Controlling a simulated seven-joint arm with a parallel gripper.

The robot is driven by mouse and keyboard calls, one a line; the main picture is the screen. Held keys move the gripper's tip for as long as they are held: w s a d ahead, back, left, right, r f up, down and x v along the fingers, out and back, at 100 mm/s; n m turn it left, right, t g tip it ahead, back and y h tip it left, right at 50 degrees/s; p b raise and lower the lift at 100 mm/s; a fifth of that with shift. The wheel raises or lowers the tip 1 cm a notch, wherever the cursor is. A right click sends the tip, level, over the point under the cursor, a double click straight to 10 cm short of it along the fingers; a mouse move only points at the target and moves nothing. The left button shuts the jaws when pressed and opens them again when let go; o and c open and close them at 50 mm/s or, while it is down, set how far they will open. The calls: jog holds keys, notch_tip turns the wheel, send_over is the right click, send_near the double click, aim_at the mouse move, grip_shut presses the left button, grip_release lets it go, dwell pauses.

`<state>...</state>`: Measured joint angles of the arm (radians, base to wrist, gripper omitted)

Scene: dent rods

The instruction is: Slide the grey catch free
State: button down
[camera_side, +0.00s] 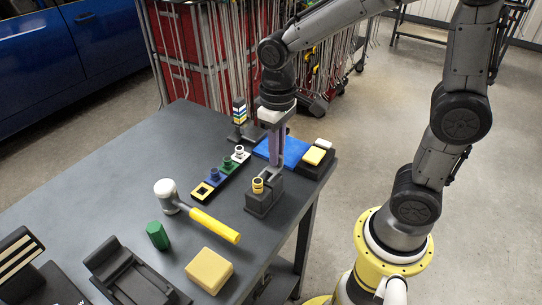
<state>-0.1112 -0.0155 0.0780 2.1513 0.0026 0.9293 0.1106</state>
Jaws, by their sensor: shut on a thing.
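A dark grey block (262,204) stands near the right edge of the table, with a yellow ringed peg (257,186) upright in it. My gripper (276,165) points straight down at the back right of this block. Its fingers are shut on a small grey part at the block, which I take for the grey catch. The fingers and the small size hide most of the catch, so I cannot tell how far it has slid.
A blue mat (283,150) and a dark tray with a yellow block (315,156) lie behind. A rack with coloured pegs (221,176), a mallet (206,218), a green hexagonal piece (157,236), a yellow block (209,270) and a black holder (128,274) stand left and in front.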

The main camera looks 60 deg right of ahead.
jog(key=shift+d+r, duration=0.1)
jog(key=shift+d, duration=0.1)
jog(key=c, duration=1.2)
grip_release()
jog(key=shift+o, duration=0.2)
notch_tip(320, 180, up, 14)
